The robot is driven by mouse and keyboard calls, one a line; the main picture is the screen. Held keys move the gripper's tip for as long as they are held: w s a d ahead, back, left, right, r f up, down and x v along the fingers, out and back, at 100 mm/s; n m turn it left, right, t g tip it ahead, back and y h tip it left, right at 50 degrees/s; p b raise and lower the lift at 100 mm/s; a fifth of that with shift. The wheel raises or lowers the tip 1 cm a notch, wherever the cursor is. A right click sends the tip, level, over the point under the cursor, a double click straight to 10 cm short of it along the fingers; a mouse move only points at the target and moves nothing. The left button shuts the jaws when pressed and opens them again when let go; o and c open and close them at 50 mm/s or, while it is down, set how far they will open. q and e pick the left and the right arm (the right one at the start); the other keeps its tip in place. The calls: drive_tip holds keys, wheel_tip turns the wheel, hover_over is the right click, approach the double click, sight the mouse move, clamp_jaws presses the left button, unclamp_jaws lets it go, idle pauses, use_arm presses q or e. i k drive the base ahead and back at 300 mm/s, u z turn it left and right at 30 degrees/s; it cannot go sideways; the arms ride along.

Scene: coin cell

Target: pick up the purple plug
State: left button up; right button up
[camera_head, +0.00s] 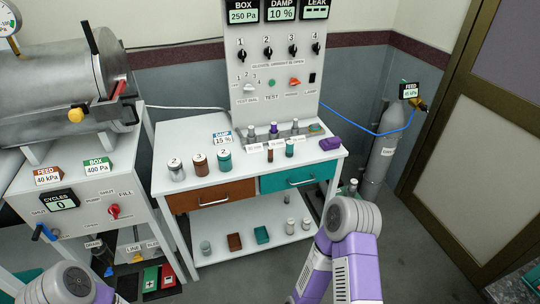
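A small purple-topped piece (273,129), which looks like the purple plug, stands upright at the back of the white table (240,184), in a row with grey pieces on either side. A purple block (330,143) lies near the table's right end, apart from that row. Neither gripper shows. Only rounded links of my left arm at the bottom left and of my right arm at the lower right are in view, both well short of the purple-topped piece.
Several jars, including a brown one (200,164) and a teal one (224,160), stand on the table's left half. A control panel (275,70) rises behind. A steel chamber (75,85) is at left, a gas cylinder (382,150) at right.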

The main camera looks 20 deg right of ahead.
sight(273, 125)
drive_tip(key=k, duration=0.65)
drive_tip(key=z, duration=0.8)
drive_tip(key=i, duration=0.9)
drive_tip(key=z, duration=0.5)
drive_tip(key=i, duration=1.1)
drive_tip(key=u, duration=1.05)
drive_tip(key=i, duration=0.4)
drive_tip(key=u, duration=0.25)
